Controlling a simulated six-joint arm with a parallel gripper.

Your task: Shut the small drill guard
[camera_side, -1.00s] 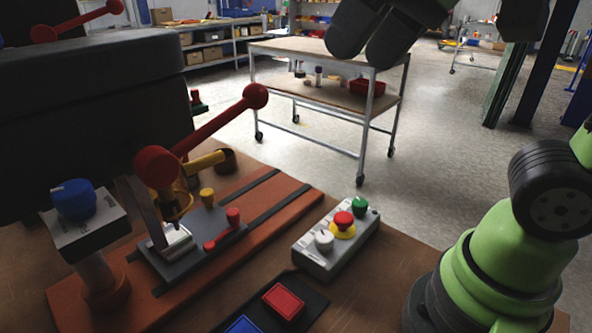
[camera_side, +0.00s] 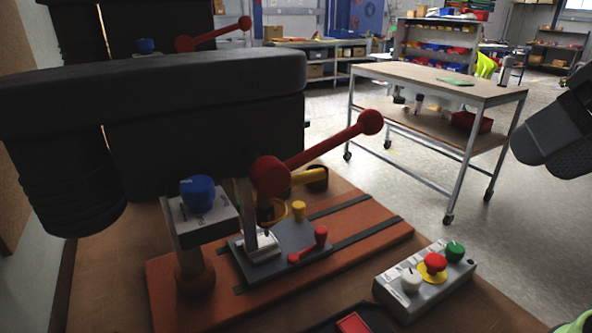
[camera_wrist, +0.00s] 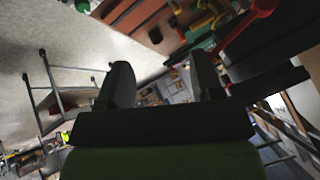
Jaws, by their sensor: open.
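A yellow ring-shaped part (camera_side: 272,212), which looks like the small drill guard, stands at the drill machine behind the clamped plate (camera_side: 275,250). A yellow arm (camera_side: 308,176) shows just above it. The red lever (camera_side: 325,145) and a grey upright partly hide the ring, so I cannot tell its exact position. My gripper (camera_side: 548,155) is at the right edge of the side view, in the air and well apart from the guard. In the wrist view my gripper (camera_wrist: 163,85) has its two fingers spread with nothing between them. Yellow parts and the red lever (camera_wrist: 250,28) show beyond.
The black machine body (camera_side: 200,120) fills the left. A post with a blue knob (camera_side: 197,193) stands in front of the guard. A grey button box (camera_side: 425,280) sits at the bench's right. A metal cart (camera_side: 440,85) stands behind, with open floor around it.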

